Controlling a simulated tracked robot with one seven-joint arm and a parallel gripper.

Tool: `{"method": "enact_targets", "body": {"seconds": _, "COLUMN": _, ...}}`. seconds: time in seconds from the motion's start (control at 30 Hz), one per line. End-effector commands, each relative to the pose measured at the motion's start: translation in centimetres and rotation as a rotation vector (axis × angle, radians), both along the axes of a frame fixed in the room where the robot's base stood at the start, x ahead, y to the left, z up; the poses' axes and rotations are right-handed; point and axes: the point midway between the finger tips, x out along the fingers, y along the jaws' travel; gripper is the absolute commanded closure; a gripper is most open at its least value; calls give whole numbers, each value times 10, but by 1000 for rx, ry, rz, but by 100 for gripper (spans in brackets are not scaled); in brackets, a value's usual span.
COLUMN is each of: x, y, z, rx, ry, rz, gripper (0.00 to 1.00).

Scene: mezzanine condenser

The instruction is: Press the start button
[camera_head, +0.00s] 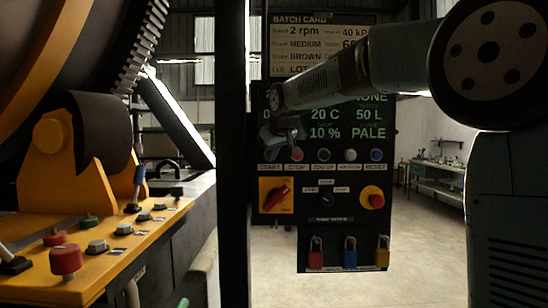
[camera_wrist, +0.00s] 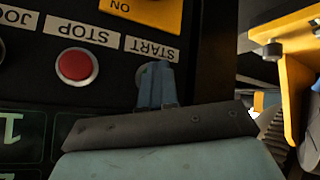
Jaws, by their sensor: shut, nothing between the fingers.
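The control panel (camera_head: 315,215) stands upright in front of me, with a row of round buttons under its display. In the wrist view, which shows the panel upside down, the START label (camera_wrist: 151,49) is at the middle. The start button (camera_wrist: 143,74) beside that label is mostly hidden behind my gripper (camera_wrist: 156,68); only a dull edge shows. My gripper is shut and empty, its tips over the button; I cannot tell whether they touch it. In the head view my gripper (camera_head: 271,142) is at the row's left end, above the START label (camera_head: 269,168).
The red stop button (camera_wrist: 76,66) is right next to the start button. A red rotary switch (camera_head: 276,193) on a yellow plate sits below. Several padlocks (camera_head: 349,253) hang at the panel's bottom. A dark post (camera_head: 233,200) and yellow console (camera_head: 110,245) stand left.

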Motion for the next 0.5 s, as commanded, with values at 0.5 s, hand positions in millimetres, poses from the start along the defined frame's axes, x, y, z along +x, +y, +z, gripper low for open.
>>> {"method": "enact_targets", "body": {"seconds": 0.5, "x": -15, "y": 1, "z": 1, "rx": 0, "ry": -1, "rz": 1, "gripper": 100}}
